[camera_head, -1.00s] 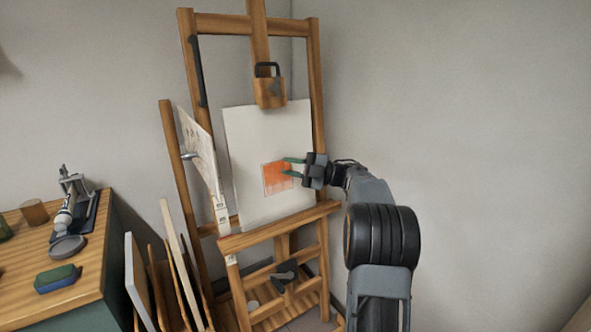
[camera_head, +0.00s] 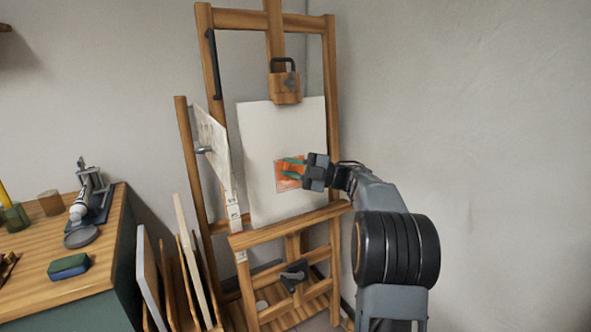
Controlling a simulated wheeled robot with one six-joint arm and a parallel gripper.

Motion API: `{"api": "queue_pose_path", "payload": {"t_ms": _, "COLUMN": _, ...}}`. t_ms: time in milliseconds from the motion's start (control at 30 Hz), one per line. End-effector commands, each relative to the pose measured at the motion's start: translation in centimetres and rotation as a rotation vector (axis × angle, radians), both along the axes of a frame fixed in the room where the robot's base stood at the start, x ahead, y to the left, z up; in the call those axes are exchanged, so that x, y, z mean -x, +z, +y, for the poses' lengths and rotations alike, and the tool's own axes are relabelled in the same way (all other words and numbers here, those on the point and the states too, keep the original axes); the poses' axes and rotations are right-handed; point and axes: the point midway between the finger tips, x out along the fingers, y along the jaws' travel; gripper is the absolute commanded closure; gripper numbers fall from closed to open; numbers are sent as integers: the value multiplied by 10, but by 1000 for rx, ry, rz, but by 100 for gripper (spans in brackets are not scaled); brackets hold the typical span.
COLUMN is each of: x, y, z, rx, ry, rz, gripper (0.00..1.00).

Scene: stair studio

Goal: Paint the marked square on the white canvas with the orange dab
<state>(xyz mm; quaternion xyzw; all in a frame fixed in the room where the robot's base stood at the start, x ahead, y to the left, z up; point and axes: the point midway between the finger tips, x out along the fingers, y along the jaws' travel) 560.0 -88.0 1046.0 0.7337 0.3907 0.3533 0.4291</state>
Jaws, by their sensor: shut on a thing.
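The white canvas (camera_head: 262,125) stands upright on the wooden easel. The marked square (camera_head: 287,186) is on its lower middle part and is filled largely with orange paint, with paler patches near its left side. My gripper (camera_head: 291,168) is in front of the square, reaching in from the right. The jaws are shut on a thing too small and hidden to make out. I cannot tell whether it touches the canvas. The right part of the square is hidden behind the fingers.
The easel (camera_head: 205,75) has a clamp block (camera_head: 285,88) above the canvas and a ledge below. A second sheet (camera_head: 213,145) hangs at its left. Boards (camera_head: 150,275) lean below. A wooden bench (camera_head: 30,262) at left holds a blue-green sponge (camera_head: 69,266), a paint tube and a grey disc.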

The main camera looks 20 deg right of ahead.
Motion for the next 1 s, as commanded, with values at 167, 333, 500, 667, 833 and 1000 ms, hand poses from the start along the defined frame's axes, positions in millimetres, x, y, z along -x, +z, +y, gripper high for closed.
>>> {"api": "queue_pose_path", "payload": {"t_ms": 167, "x": 1, "y": -1, "z": 7, "rx": -1, "ry": 0, "rz": 0, "gripper": 100}}
{"api": "queue_pose_path", "payload": {"t_ms": 333, "x": 1, "y": -1, "z": 13, "rx": 0, "ry": 0, "rz": 0, "gripper": 100}}
{"api": "queue_pose_path", "payload": {"t_ms": 500, "x": 2, "y": -1, "z": 23, "rx": -1, "ry": 2, "rz": -1, "gripper": 100}}
{"api": "queue_pose_path", "payload": {"t_ms": 667, "x": 2, "y": -1, "z": 29, "rx": 0, "ry": 0, "rz": 1, "gripper": 100}}
{"api": "queue_pose_path", "payload": {"t_ms": 833, "x": 3, "y": -1, "z": 34, "rx": 0, "ry": 1, "rz": 0, "gripper": 100}}
{"api": "queue_pose_path", "payload": {"t_ms": 1000, "x": 5, "y": -1, "z": 44, "rx": 0, "ry": 2, "rz": 1, "gripper": 100}}
